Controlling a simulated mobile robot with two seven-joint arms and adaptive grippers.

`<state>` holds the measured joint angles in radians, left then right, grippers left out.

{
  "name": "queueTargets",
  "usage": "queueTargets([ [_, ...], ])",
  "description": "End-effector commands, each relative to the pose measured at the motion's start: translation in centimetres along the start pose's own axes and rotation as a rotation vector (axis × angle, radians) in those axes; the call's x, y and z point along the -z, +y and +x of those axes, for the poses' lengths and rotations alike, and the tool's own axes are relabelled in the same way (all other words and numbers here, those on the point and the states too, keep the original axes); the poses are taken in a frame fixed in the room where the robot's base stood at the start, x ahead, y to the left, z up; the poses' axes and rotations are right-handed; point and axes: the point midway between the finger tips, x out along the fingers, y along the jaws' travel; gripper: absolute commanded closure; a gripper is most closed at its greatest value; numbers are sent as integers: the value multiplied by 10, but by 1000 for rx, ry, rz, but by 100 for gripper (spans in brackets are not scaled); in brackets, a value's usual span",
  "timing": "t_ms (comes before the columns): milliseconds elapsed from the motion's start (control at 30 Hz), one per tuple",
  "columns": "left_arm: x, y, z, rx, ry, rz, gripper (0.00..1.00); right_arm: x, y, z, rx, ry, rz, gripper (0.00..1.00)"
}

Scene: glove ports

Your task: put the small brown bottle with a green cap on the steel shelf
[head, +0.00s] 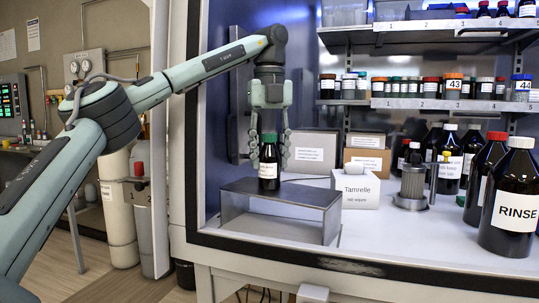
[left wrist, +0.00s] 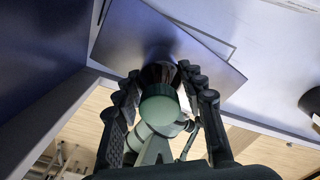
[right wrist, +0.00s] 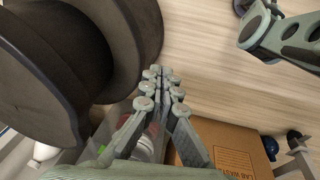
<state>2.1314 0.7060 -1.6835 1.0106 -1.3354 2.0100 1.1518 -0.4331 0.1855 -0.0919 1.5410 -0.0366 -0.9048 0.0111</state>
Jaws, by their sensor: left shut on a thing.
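The small brown bottle (head: 268,168) with a green cap and a white label is upright at the steel shelf (head: 308,195), a low grey stand inside the cabinet. Its base is over the shelf's top; I cannot tell if it touches. My left gripper (head: 269,150) points down and is shut on the bottle near its cap. In the left wrist view the green cap (left wrist: 160,108) sits between the fingers, with the shelf's top (left wrist: 130,38) beyond. My right gripper (right wrist: 161,75) is shut and empty, outside the cabinet over the floor.
A white Tamrelle box (head: 360,188) and a metal cylinder (head: 412,185) stand right of the shelf. Large brown bottles, one marked RINSE (head: 512,205), fill the right side. Boxes (head: 312,148) stand behind. A cardboard LAB WASTE box (right wrist: 232,150) shows in the right wrist view.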

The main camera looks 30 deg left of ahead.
Motion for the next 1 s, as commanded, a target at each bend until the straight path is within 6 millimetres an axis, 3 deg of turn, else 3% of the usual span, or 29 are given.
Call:
queueTargets([
  [233,0,0,2,0,0,0,91,1,-1,0,2,-1,3,100],
  [267,0,0,1,0,0,0,56,1,-1,-1,3,-1,4,100],
  [400,0,0,1,0,0,0,39,5,-5,-4,8,5,9,100],
  [767,0,0,-2,0,0,0,39,1,-10,-4,14,3,11,100],
  [1000,0,-1,-38,-1,-4,-2,39,-9,-6,2,9,-12,5,100],
])
